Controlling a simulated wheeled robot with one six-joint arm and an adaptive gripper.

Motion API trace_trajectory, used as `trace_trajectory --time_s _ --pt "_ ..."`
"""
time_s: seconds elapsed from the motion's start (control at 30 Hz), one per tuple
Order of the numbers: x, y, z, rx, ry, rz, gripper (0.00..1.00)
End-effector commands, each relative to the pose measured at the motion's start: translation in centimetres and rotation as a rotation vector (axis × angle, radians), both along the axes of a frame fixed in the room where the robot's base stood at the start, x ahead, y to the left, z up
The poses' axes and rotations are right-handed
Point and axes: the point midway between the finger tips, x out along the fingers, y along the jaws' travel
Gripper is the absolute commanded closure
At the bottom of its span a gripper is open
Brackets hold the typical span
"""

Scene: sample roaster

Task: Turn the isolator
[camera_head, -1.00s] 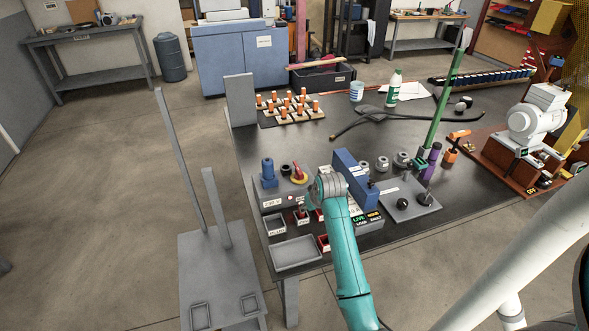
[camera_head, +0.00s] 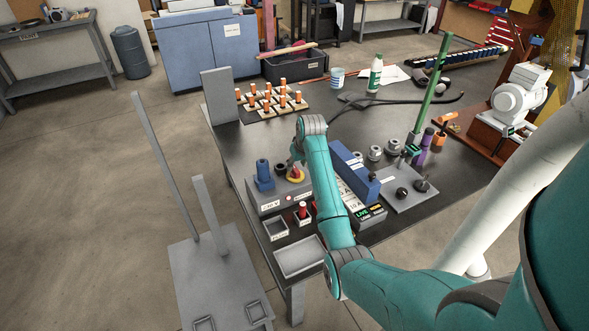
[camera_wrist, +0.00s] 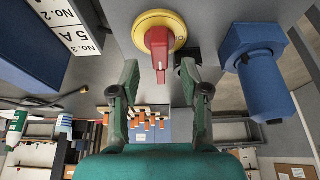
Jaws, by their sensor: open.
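The isolator is a red handle (camera_wrist: 158,45) on a round yellow plate (camera_wrist: 178,30), fixed to a grey box. In the head view its yellow and red (camera_head: 295,176) show on top of the box (camera_head: 270,202), partly covered by my gripper (camera_head: 296,161). In the wrist view my gripper (camera_wrist: 158,85) is open, with one green finger on each side and a gap between. The red handle points toward that gap, just beyond the fingertips.
A blue cylindrical fitting (camera_wrist: 258,75) stands close beside the isolator; the head view shows it too (camera_head: 264,174). A dark round part (camera_head: 281,169) sits between them. A tall blue block (camera_head: 350,170) stands right of my arm. Open bench lies behind the isolator.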

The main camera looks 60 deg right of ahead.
Motion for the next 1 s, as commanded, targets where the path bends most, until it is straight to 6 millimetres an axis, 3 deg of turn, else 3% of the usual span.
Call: trace_trajectory --time_s 0.1,0.3,0.67,0.87,1.0 --pt "0.6 -0.3 -1.8 0.001 0.001 0.0 0.54" --pt "1.3 -0.8 -3.5 0.0 0.0 0.0 0.54" --pt "1.4 -0.9 -4.0 -0.001 -0.001 0.0 0.54" --pt "1.4 -0.9 -4.0 -0.001 -0.001 0.0 0.99" --pt "1.4 -0.9 -4.0 -0.001 -0.001 0.0 1.0"
